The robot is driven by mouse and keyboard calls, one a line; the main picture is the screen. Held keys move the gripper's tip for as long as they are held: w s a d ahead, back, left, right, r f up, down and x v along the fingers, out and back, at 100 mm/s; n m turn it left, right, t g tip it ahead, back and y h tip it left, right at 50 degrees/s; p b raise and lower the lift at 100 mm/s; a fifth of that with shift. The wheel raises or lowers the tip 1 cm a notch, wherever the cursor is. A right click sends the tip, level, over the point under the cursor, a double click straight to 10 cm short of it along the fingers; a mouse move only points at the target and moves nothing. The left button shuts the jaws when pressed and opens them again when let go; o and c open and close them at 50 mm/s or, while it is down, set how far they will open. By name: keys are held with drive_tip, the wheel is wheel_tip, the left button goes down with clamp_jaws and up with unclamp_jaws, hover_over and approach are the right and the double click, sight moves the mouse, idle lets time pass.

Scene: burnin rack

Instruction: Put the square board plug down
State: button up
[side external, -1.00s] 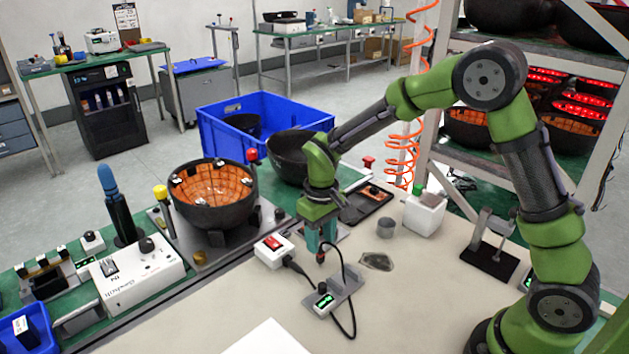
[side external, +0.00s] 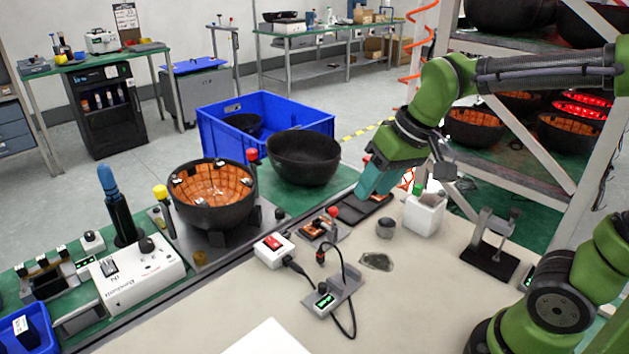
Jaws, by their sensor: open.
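A small dark plug with a reddish-brown part (side external: 320,254), which looks like the square board plug, stands roughly upright at the back of a grey stand (side external: 347,285) on the beige worktop. A black cable loops from it down the stand's right side. My gripper (side external: 367,191), with teal fingers, is tilted over a flat black tray (side external: 352,216), behind and right of the plug and well apart from it. The jaws are open; the gap between the fingers is hard to see. Nothing shows held in them.
A white box with a red switch (side external: 273,250) is left of the plug. A red-knobbed fixture (side external: 328,226) stands behind it. A grey cup (side external: 386,228), white container (side external: 425,217) and black stand (side external: 490,248) are to the right. The front worktop is mostly clear.

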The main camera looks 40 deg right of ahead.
drive_tip(key=s+m+t, duration=0.1)
drive_tip(key=s+t, duration=0.1)
drive_tip(key=s, duration=0.5)
drive_tip(key=shift+d+r+m+t+y, duration=0.15)
drive_tip(key=shift+m+t+y, duration=0.15)
drive_tip(key=shift+t, duration=0.1)
drive_tip(key=shift+w, duration=0.1)
